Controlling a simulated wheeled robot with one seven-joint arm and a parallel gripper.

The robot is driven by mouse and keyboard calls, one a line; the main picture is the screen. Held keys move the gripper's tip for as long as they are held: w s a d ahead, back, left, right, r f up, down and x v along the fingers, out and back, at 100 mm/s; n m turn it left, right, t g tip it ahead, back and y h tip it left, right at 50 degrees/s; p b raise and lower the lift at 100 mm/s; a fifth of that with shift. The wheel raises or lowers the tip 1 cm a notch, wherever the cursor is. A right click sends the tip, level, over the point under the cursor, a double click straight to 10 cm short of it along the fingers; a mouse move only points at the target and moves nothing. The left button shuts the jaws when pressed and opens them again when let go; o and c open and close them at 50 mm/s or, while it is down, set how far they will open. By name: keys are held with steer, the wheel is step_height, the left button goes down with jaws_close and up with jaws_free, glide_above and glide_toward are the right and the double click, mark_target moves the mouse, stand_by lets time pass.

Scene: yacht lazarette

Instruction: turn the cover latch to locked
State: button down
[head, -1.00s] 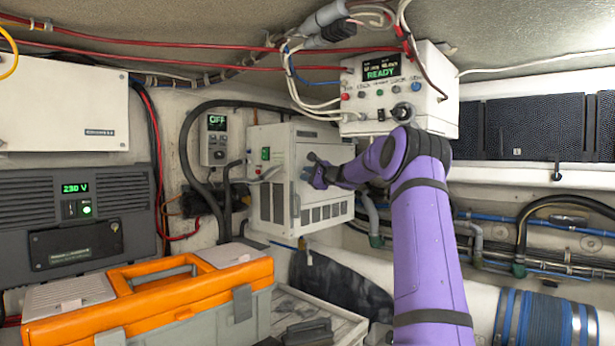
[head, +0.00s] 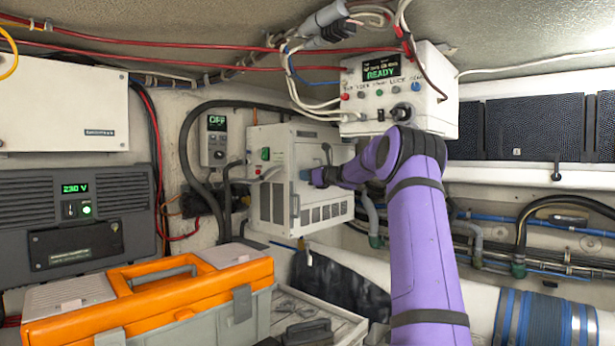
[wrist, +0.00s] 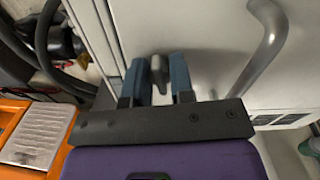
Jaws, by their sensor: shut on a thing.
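The cover latch (wrist: 158,74) is a small grey tab on the front of a white cabinet (wrist: 205,40). In the wrist view it stands upright between the two blue fingers of my gripper (wrist: 156,66), which is shut on it. In the head view my gripper (head: 305,175) is at the front of the cabinet (head: 282,207) and hides the latch. A curved grey handle (wrist: 270,45) is on the same front, to the right of the fingers; its upper part shows in the head view (head: 327,153).
An orange and grey toolbox (head: 150,300) stands in the foreground left. A control box (head: 430,105) reading READY hangs above my arm. Cables (head: 205,110) run beside the cabinet and overhead. A grey panel (head: 125,215) reading 230 V is at the left.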

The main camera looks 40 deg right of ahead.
steer(key=shift+m, duration=0.9)
steer(key=c, duration=1)
jaws_free()
steer(key=s, duration=0.7)
steer(key=s+d, duration=0.1)
steer(key=s, duration=0.2)
steer(key=shift+s, duration=0.4)
steer(key=shift+a, duration=0.1)
